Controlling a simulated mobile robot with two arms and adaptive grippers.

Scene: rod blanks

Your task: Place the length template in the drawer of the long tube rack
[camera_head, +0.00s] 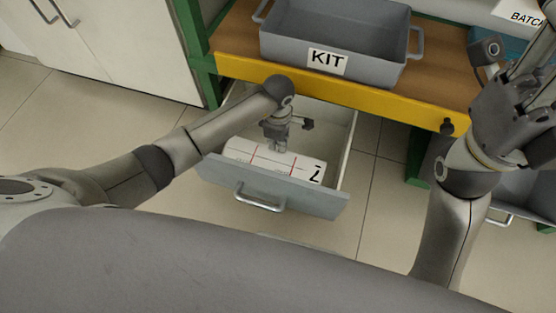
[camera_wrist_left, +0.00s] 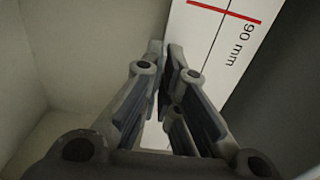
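The length template (camera_head: 272,160) is a white plate with red cross lines and a black 7. It lies inside the open grey drawer (camera_head: 250,187), below the bench. In the left wrist view the template (camera_wrist_left: 222,30) shows a red line and "90 mm". My left gripper (camera_head: 277,150) points down into the drawer at the template's far edge. Its fingertips (camera_wrist_left: 163,48) are close together over the template, with a narrow gap; whether they touch or hold it is unclear. My right gripper (camera_head: 530,78) is raised at the right, away from the drawer; its fingers are unclear.
A grey KIT bin (camera_head: 390,75) stands on the wooden bench top, behind the yellow front edge (camera_head: 350,97). Green posts (camera_head: 203,75) frame the bench. White cabinets (camera_head: 110,45) stand at the left. A grey container (camera_head: 525,188) with a handle is at the lower right.

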